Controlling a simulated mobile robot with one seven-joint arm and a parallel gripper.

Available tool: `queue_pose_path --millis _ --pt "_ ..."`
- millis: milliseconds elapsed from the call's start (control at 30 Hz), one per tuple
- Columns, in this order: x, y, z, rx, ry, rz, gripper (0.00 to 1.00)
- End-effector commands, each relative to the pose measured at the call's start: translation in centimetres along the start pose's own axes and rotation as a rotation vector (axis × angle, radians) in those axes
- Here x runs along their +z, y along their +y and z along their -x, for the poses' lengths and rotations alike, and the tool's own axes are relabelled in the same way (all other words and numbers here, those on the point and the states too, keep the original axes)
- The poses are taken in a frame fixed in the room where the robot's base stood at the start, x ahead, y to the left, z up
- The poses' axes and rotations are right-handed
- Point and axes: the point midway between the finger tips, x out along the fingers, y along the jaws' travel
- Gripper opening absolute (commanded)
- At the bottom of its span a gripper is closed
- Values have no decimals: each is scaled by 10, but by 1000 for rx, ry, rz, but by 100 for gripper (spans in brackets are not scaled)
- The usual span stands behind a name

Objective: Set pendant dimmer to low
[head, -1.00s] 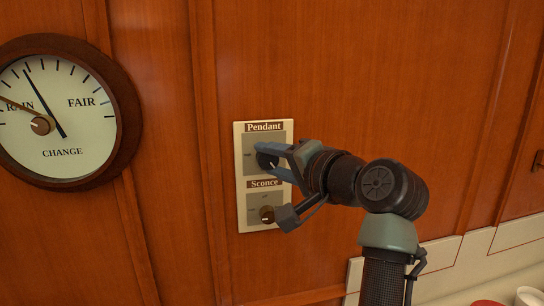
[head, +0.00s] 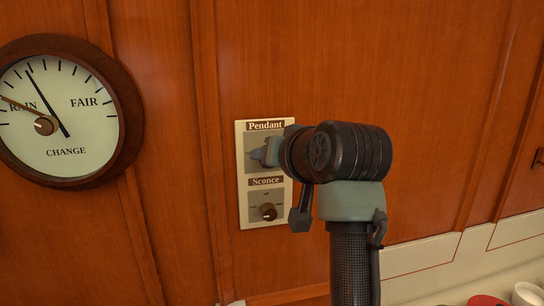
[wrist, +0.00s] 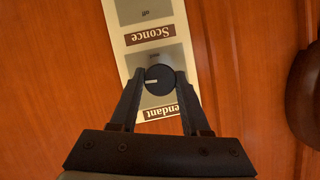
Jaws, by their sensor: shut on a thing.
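The pendant dimmer is the upper dial of a cream wall plate (head: 241,200), under a brown "Pendant" label (head: 265,126). Its round dark knob (wrist: 159,78) shows in the wrist view, where the plate appears upside down. A pale pointer mark on the knob points to the left of that picture. My gripper (wrist: 160,74) is shut on the knob, one finger on each side. In the head view my gripper (head: 270,152) and wrist hide the knob and most of its dial.
Below it is the "Sconce" dial with its own dark knob (head: 268,212), clear of my gripper. A round wooden weather dial (head: 66,112) hangs at the left. Wood panelling surrounds the plate. A white cup (head: 527,295) and a red item (head: 487,300) show at the lower right.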

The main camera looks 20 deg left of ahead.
Motion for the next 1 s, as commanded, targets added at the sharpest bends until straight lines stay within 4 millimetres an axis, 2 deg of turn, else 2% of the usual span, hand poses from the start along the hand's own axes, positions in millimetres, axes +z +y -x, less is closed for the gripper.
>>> queue_pose_path --millis 300,800,833,967,1000 --pt "0 0 0 39 0 93 0" --pt "0 0 0 45 0 108 0" --pt "0 0 0 45 0 108 52" --pt "0 0 0 44 0 107 75" --pt "0 -1 0 44 0 107 76"
